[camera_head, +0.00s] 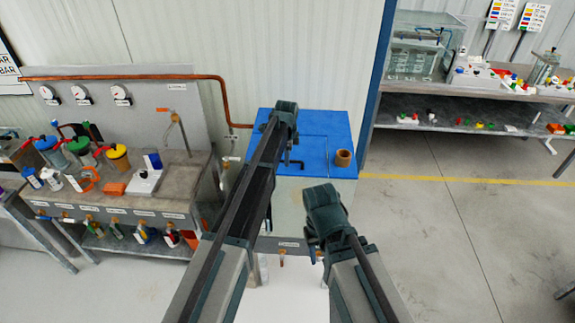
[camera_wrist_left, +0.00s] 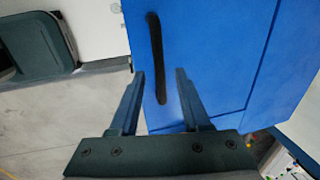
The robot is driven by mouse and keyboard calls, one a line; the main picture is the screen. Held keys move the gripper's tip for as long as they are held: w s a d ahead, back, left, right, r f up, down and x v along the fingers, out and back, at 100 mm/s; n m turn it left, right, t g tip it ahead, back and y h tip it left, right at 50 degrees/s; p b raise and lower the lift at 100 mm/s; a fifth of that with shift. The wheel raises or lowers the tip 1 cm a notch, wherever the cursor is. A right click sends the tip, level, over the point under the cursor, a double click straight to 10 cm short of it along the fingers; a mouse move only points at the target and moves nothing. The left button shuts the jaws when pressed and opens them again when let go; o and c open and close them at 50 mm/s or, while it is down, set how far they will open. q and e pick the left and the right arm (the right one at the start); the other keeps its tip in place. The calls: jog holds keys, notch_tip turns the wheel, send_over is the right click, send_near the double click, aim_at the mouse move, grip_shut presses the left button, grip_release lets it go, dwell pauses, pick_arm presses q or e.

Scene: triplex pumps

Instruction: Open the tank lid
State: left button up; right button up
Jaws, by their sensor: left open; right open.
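The tank has a flat blue lid (camera_head: 325,125), which lies level on top and looks closed. A black bar handle (camera_head: 295,164) is on the lid near its front edge; the handle also shows in the left wrist view (camera_wrist_left: 156,50). My left gripper (camera_head: 285,107) is above the lid. In the left wrist view its open fingers (camera_wrist_left: 160,75) point at the lid, with the handle's near end between them in the picture; I cannot tell the gap in depth. My right gripper (camera_head: 325,205) is in front of the tank, right of my left arm, and its fingers are hard to make out.
A brown round cup (camera_head: 343,158) stands on the lid's right side. A copper pipe (camera_head: 222,95) runs to the tank's left. A bench (camera_head: 185,170) with bottles and valves stands at left. A shelf (camera_head: 470,105) with small parts is at right. The floor (camera_head: 450,220) at right is free.

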pick_arm(q)
jog(key=shift+w+f, duration=0.1)
jog(key=shift+f, duration=0.3)
grip_shut()
dwell(1.2)
